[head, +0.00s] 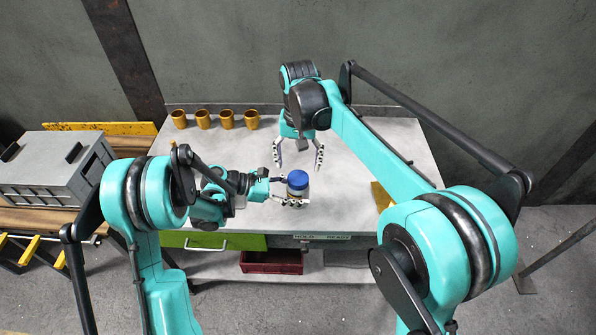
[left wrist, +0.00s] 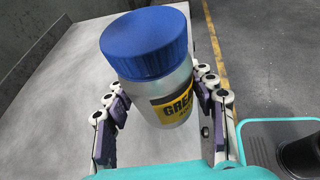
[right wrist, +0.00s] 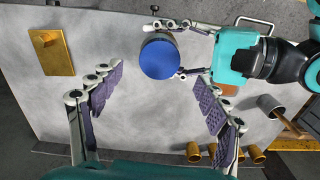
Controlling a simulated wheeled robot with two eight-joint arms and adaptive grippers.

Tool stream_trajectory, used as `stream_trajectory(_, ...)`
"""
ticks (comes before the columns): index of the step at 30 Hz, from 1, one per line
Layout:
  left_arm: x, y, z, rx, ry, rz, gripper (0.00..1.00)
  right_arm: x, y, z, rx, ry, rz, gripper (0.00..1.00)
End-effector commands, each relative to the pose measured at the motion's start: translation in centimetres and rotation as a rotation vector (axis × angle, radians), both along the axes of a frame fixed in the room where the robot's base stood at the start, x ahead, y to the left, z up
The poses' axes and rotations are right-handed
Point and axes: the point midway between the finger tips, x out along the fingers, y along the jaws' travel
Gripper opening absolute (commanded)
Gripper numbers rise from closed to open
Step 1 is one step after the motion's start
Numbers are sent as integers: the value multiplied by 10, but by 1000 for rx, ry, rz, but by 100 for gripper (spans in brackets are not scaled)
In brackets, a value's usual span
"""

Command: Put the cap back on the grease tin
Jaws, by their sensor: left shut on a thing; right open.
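The grease tin (head: 300,192) is a pale metal jar with a yellow and black label, which shows in the left wrist view (left wrist: 172,100). It stands near the table's front edge. The blue cap (head: 299,177) sits on the tin's top, also seen in the left wrist view (left wrist: 145,45) and from above in the right wrist view (right wrist: 159,58). Whether it is screwed tight cannot be told. My left gripper (head: 290,191) is shut around the tin's body, below the cap. My right gripper (head: 299,166) is open and empty, behind and above the cap, fingers pointing down.
Several brass cups (head: 227,120) stand in a row at the table's back left. A yellow plate (right wrist: 50,52) lies on the table's right side. A red bin (head: 270,262) sits below the table.

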Motion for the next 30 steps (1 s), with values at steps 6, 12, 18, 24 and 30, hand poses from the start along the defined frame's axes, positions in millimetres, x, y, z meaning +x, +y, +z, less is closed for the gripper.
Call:
stream_trajectory(6,0,0,1,-2,0,0,0,0,0,44,0,0,0,76)
stream_trajectory(12,0,0,1,-2,0,0,0,0,0,64,0,0,0,76)
stream_trajectory(18,0,0,1,-2,0,0,0,0,0,67,0,0,0,76)
stream_trajectory(24,0,0,1,-2,0,0,0,0,0,67,0,0,0,76)
stream_trajectory(30,0,0,1,-2,0,0,0,0,-1,67,1,-1,0,76)
